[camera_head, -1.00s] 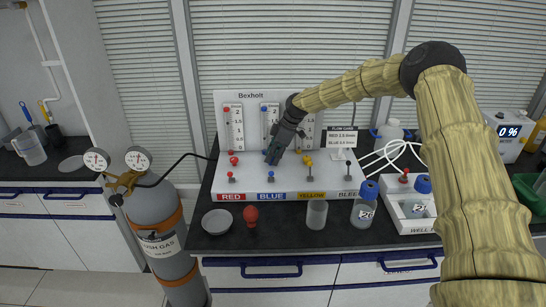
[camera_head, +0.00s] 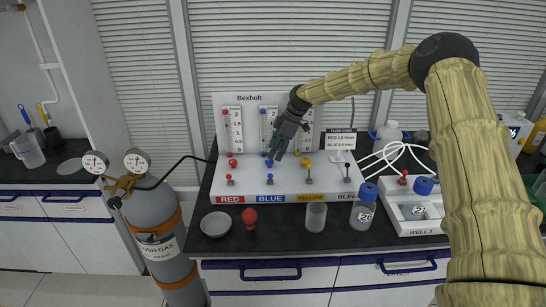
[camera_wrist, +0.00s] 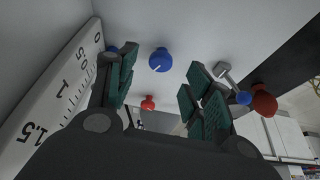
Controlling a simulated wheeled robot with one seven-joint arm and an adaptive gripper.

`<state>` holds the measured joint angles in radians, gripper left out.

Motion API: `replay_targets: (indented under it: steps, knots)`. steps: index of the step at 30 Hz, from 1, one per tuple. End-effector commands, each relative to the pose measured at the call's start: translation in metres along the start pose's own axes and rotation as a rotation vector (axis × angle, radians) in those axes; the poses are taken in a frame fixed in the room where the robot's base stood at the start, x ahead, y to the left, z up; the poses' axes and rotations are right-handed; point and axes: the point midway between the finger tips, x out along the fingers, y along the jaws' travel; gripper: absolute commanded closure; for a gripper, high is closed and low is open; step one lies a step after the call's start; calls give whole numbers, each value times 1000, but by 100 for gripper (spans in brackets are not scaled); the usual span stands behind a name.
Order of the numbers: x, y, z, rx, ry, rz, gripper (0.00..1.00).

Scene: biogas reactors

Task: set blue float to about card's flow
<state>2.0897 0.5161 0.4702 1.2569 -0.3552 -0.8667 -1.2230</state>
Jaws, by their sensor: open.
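The white Bexholt panel has a blue flow scale (camera_head: 269,126), partly behind my arm. A blue ball shows at its top in the head view; a blue spot (camera_wrist: 112,50) near the 0 mark shows in the wrist view, and I cannot tell whether it is the float. The blue knob (camera_head: 268,161) is just left of my gripper's tip (camera_head: 277,158). In the wrist view the knob (camera_wrist: 160,61) lies between and beyond the open, empty fingers (camera_wrist: 160,93), apart from them. The flow card (camera_head: 341,139) has red and blue lines, too small to read surely.
The red knob (camera_head: 232,162) and yellow knob (camera_head: 306,162) flank the blue one. Small levers, including a blue-tipped one (camera_head: 270,178), stand in front. A red bulb (camera_head: 249,217), a beaker (camera_head: 316,216) and a blue-capped bottle (camera_head: 363,207) stand on the dark counter before the panel.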

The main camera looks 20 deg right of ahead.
Motion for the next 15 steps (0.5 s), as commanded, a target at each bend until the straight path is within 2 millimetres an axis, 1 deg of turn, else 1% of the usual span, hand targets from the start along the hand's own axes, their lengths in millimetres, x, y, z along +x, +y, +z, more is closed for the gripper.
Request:
replay_targets:
  steps: [1,6,12,15]
  knots:
    - [-11,1,0,0,1,2,49]
    - [-42,1,1,1,1,2,49]
    - [-67,0,1,0,0,0,49]
    - [-74,0,1,1,0,-1,49]
